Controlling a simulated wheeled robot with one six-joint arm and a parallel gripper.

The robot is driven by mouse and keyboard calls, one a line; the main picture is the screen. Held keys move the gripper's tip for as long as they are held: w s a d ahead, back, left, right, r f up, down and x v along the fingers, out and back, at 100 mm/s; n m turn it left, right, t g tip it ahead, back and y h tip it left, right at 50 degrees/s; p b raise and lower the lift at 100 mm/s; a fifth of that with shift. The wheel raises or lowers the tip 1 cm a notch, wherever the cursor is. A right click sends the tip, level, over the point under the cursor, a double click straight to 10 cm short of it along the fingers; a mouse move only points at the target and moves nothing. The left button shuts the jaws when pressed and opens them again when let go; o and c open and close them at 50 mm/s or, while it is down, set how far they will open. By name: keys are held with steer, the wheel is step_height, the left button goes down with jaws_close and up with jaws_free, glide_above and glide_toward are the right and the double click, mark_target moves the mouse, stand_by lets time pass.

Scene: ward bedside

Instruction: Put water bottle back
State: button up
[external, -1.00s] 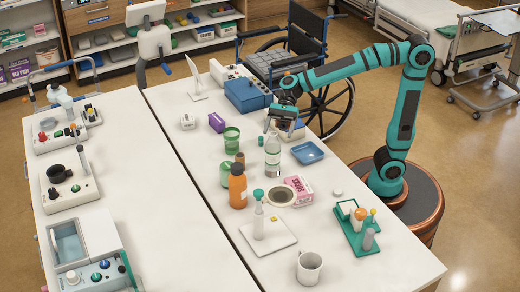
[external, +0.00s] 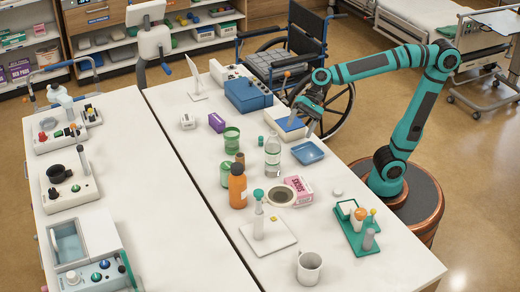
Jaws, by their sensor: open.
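A clear water bottle (external: 272,156) with a pale label stands upright on the white table, left of the blue tray. My gripper (external: 297,124) is open, above and to the right of the bottle, over a white box with a blue top (external: 290,129). It is apart from the bottle, and nothing shows between its fingers.
Close to the bottle stand an orange bottle (external: 237,187), a green cup (external: 231,140), a bowl (external: 280,195) and a pink box (external: 299,189). A blue tray (external: 308,152) lies to the right. A green rack (external: 357,230) and a white mug (external: 309,268) are nearer the front.

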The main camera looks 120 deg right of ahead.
steer(key=s+a+r+n+t+h, duration=0.2)
steer(key=s+r+n+t, duration=0.2)
steer(key=s+n, duration=0.5)
steer(key=s+a+r+n+t+h, duration=0.2)
steer(key=s+r+n+t+h, duration=0.1)
steer(key=s+r+n, duration=0.6)
steer(key=shift+s+a+n+t, duration=0.15)
steer(key=shift+s+n+t, duration=0.1)
steer(key=shift+n+t, duration=0.65)
